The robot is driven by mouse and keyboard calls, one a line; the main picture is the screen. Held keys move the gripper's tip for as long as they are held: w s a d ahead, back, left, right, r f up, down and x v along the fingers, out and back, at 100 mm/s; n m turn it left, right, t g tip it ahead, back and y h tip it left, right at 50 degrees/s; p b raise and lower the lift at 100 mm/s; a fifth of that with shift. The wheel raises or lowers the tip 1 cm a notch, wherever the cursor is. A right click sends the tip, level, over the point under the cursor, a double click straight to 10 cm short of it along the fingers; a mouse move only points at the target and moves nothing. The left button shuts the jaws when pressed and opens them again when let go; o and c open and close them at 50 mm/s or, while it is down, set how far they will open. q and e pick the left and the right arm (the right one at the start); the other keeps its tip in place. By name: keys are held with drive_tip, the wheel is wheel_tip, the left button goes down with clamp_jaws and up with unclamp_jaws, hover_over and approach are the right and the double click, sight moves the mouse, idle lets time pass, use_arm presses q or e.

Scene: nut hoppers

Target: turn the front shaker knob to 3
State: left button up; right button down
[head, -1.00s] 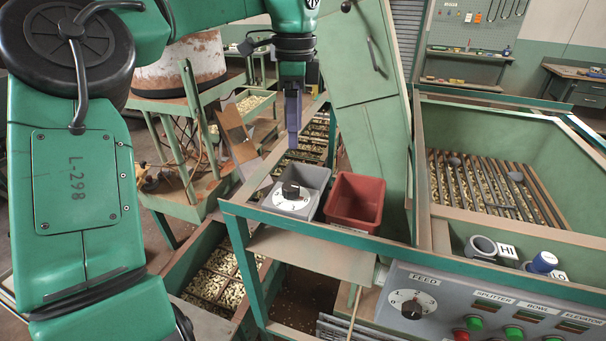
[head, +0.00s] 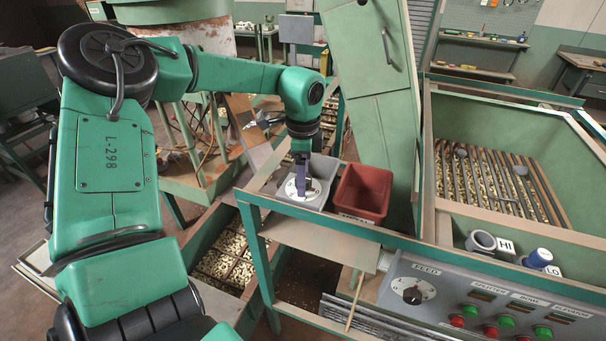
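A grey box (head: 318,193) with a white numbered dial (head: 291,190) on its sloped face sits at the near end of the shaker trough, left of the red bin. My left gripper (head: 302,194) points down in front of this dial. Its fingers cover the black knob at the dial's middle, so the knob's pointer and setting are hidden. I cannot tell whether the fingers are open or shut, or whether they touch the knob. My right gripper is not in view.
A red bin (head: 361,194) stands close to the right of the grey box. A panel with a FEED knob (head: 412,296) and several red and green buttons is at the lower right. A tall green chute (head: 376,110) rises behind the bin. Another grey box (head: 295,29) stands farther back.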

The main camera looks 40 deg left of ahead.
use_arm(q)
clamp_jaws()
